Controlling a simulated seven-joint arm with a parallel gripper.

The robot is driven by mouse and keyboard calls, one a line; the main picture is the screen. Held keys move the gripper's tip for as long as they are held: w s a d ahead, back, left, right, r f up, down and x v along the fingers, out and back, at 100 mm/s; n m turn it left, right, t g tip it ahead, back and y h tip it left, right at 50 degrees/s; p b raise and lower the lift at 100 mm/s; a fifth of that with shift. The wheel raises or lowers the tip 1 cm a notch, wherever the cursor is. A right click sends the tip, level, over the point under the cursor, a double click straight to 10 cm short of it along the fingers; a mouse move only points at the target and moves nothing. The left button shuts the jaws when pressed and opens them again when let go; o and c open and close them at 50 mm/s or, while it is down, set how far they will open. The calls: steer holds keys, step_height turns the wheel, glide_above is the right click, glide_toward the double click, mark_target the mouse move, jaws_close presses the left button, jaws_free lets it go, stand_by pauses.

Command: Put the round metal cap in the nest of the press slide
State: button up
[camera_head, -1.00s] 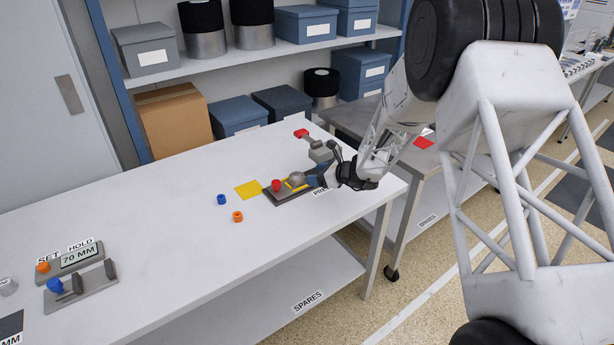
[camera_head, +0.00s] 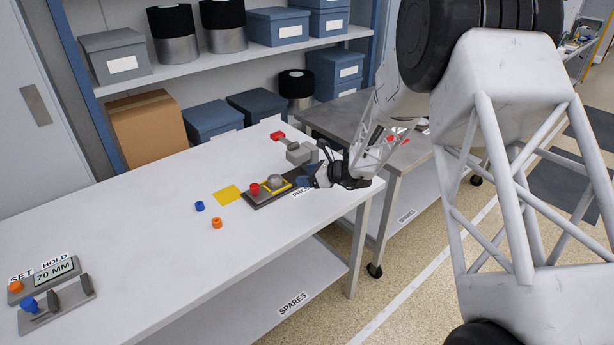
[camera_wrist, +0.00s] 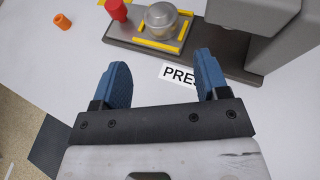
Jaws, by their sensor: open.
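In the head view the cap (camera_head: 275,180) shows on the slide (camera_head: 259,201) beside a red knob (camera_head: 254,189). My gripper (camera_wrist: 160,78) has blue fingers spread apart, empty, with the cap beyond the fingertips and clear of them. In the head view my gripper (camera_head: 306,178) is at the right end of the slide, partly hiding it.
The grey press body (camera_head: 302,152) with a red-ended lever (camera_head: 278,136) stands behind the gripper. The white table's (camera_head: 140,230) middle is clear.

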stand_by(0.3)
steer(key=s+d+r+n+g+h, duration=0.2)
steer(key=s+d+r+n, duration=0.35)
steer(key=s+r, duration=0.45)
steer(key=s+d+r+n+g+h, duration=0.15)
steer(key=s+d+r+n, duration=0.25)
steer(key=s+r+n, duration=0.55)
steer(key=s+d+r+n+h, duration=0.1)
steer(key=s+d, duration=0.4)
steer(key=s, duration=0.5)
steer(key=s+d+r+n+t+h, duration=0.1)
steer(key=s+d+n+h, duration=0.2)
steer(key=s, duration=0.8)
steer(key=s+d+r+n+h, duration=0.2)
steer(key=s+d+h, duration=0.3)
steer(key=s+d, duration=0.3)
steer(key=s, duration=0.2)
steer(key=shift+s+d+n+t, duration=0.25)
steer(key=shift+s+n+t, duration=0.05)
steer(key=shift+s+t, duration=0.1)
